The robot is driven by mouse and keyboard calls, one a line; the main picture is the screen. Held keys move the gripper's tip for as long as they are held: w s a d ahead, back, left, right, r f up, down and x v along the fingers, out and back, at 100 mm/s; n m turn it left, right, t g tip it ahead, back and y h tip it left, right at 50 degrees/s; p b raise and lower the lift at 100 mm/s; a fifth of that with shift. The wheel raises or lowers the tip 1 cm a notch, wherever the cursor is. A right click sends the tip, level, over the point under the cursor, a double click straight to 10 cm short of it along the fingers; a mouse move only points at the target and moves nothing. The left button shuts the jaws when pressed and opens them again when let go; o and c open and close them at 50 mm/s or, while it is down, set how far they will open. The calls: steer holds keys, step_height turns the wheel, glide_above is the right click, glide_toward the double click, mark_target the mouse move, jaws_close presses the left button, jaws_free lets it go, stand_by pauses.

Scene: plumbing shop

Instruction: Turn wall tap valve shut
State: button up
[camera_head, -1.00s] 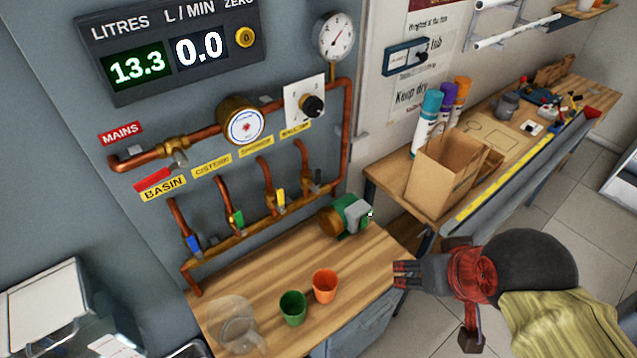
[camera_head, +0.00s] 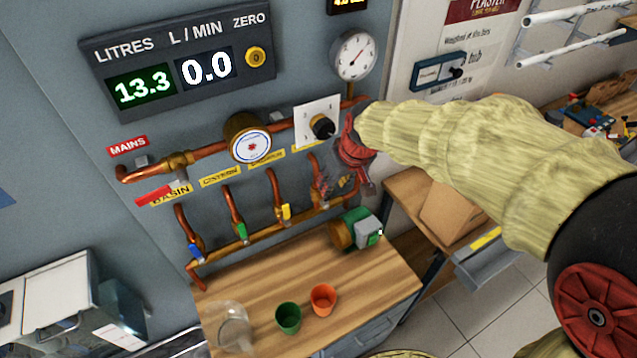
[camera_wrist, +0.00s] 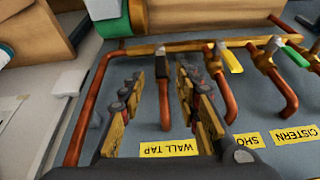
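The wall tap valve is on the rightmost copper branch of the wall manifold. In the wrist view its dark lever (camera_wrist: 161,66) is in line with its pipe (camera_wrist: 165,112), above the upside-down yellow WALL TAP label (camera_wrist: 168,148). My gripper (camera_wrist: 158,80) is open, with one finger on each side of the lever and pipe. I see gaps beside the lever; contact with it is not clear. In the head view my gripper (camera_head: 325,184) is at this branch and covers most of the valve.
Neighbouring valves have yellow (camera_head: 286,212), green (camera_head: 242,232) and blue (camera_head: 195,251) levers. A green-and-grey pump (camera_head: 362,230) sits below on the bench (camera_head: 270,275), with green (camera_head: 288,317) and orange (camera_head: 323,298) cups and a clear jug (camera_head: 233,327). The meter reads 0.0 L/MIN.

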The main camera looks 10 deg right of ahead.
mark_target(327, 201)
steer(key=shift+n, duration=0.3)
steer(key=b+x, duration=0.1)
steer(key=x, duration=0.6)
steer(key=shift+w+a, duration=0.15)
steer(key=shift+w, duration=0.05)
steer(key=shift+c, duration=0.6)
jaws_close()
